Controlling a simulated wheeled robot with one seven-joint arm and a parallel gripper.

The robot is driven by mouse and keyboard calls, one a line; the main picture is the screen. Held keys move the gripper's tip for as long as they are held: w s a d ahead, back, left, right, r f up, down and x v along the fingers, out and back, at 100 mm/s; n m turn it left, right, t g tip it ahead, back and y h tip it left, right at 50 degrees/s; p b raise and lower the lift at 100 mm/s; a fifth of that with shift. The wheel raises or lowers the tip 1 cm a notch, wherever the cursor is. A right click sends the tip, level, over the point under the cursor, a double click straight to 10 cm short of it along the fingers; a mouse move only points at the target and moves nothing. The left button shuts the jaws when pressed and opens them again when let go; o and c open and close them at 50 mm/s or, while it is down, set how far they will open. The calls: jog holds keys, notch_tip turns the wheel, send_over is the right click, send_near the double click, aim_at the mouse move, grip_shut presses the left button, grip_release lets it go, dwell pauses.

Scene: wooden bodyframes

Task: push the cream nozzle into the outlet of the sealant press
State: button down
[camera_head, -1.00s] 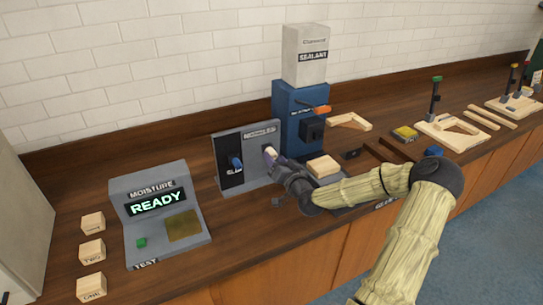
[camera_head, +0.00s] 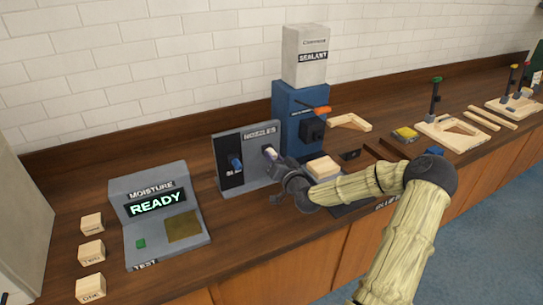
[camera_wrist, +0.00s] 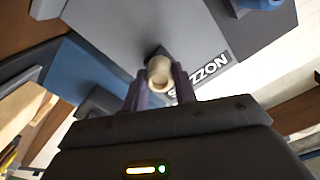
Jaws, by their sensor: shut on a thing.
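The cream nozzle (camera_wrist: 159,72) is between my gripper's two fingers in the wrist view, with a dark socket of the nozzle rack just behind it. In the head view the nozzle (camera_head: 270,153) is a small pale tip at the front of the grey nozzle rack (camera_head: 262,165). My gripper (camera_head: 276,160) is shut on it; I cannot tell whether the nozzle is still seated in the rack. The sealant press (camera_head: 291,105) is the blue stand right of the rack, with a white sealant box on top. A dark block (camera_head: 312,130) on its front may hold the outlet; the opening is not visible.
A blue nozzle (camera_head: 236,163) sits in the rack's left part. An orange lever (camera_head: 321,110) sticks out from the press. A wooden block (camera_head: 323,167) lies below the press. The moisture tester (camera_head: 160,215) stands at left. Bare counter lies before the rack.

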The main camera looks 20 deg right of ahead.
jog(key=shift+s, duration=0.75)
dwell(0.7)
jog(key=shift+s, duration=1.05)
